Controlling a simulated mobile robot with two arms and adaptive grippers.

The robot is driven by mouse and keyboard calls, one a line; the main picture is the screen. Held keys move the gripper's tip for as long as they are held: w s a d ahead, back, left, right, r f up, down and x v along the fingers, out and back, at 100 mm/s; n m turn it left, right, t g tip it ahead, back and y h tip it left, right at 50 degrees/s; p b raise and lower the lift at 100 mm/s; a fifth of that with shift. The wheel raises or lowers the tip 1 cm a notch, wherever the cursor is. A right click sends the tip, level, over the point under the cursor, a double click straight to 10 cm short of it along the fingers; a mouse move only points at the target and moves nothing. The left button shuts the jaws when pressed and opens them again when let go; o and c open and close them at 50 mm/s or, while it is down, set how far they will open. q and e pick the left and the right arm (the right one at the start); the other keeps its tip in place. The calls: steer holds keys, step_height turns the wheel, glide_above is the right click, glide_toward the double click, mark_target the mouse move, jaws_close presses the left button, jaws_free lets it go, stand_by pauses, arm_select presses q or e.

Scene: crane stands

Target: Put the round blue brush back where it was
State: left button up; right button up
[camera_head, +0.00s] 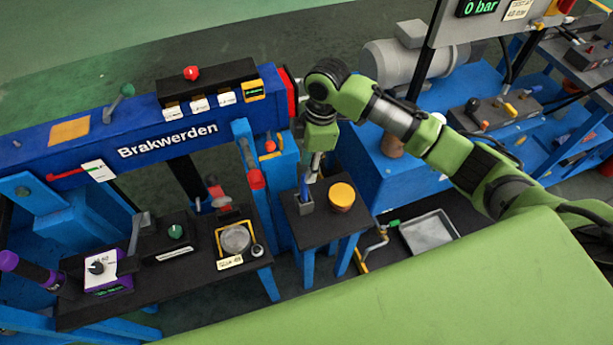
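A thin blue upright item (304,188), which looks like the blue brush, stands in a small grey holder (306,207) on a small dark-topped stand (318,232). My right gripper (314,172) points down from the green arm, just above the holder and close to the top of the blue item. The fingers are small and partly merge with the item, so I cannot tell whether they touch or grip it. The item's lower end is hidden in the holder. My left gripper is not in view.
A round tin with a yellow top (342,196) stands right beside the holder. A grey tray (428,232) is low on the right. My green body fills the lower right.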

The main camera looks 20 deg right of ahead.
steer(key=r, duration=0.3)
steer(key=shift+d+r, duration=0.2)
steer(key=shift+r, duration=0.05)
